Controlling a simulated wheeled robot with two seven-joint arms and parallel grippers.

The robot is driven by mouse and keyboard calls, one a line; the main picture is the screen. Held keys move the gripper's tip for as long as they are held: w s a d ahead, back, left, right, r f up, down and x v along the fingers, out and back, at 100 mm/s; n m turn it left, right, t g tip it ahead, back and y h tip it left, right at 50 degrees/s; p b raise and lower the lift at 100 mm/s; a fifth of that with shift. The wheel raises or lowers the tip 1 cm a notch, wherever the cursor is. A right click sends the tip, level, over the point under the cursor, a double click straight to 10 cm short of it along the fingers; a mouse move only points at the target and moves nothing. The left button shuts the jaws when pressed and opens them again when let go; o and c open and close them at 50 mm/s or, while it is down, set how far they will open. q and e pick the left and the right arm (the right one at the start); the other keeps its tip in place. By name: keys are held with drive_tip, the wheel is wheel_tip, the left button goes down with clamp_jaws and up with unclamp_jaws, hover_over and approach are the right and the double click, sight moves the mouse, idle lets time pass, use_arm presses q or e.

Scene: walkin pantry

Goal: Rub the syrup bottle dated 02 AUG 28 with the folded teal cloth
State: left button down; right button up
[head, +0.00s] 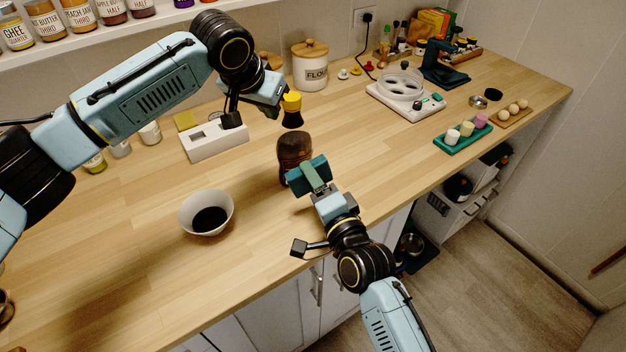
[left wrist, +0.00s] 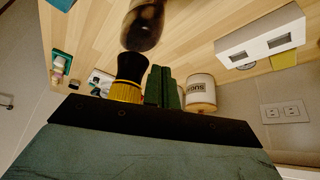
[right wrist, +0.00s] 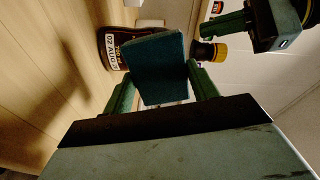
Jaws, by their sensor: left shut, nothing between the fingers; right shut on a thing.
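The brown syrup bottle (head: 294,148) stands on the counter in the head view. Its label (right wrist: 112,52) reads 02 AUG, partly covered, in the right wrist view. A dark neck with a yellow cap (head: 292,98) lines up above the body; I cannot tell whether they join. My right gripper (head: 312,180) is shut on the folded teal cloth (right wrist: 157,62). The cloth overlaps the bottle's lower front in the head view; contact is unclear. My left gripper (head: 275,108) is shut and empty, close beside the yellow cap, which also shows in the left wrist view (left wrist: 125,92).
A white bowl with dark contents (head: 194,205) stands left of the bottle. A white appliance (head: 405,95) and a green tray (head: 460,139) are right. Bare counter lies between the bottle and the tray.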

use_arm(q)
drive_tip(key=shift+r, duration=0.1)
use_arm(e)
drive_tip(key=shift+r, duration=0.1)
use_arm(q)
wheel_tip(320, 180, up, 6)
drive_tip(key=p, duration=0.8)
use_arm(e)
wheel_tip(320, 180, up, 8)
use_arm(q)
drive_tip(key=v, duration=1.3)
drive_tip(key=shift+w+r+p, duration=0.15)
drive_tip(key=shift+r+p, duration=0.3)
use_arm(e)
drive_tip(key=s, duration=0.1)
drive_tip(key=s+d+f, duration=0.1)
drive_tip(key=shift+s+f, duration=0.1)
drive_tip(key=shift+s, duration=0.3)
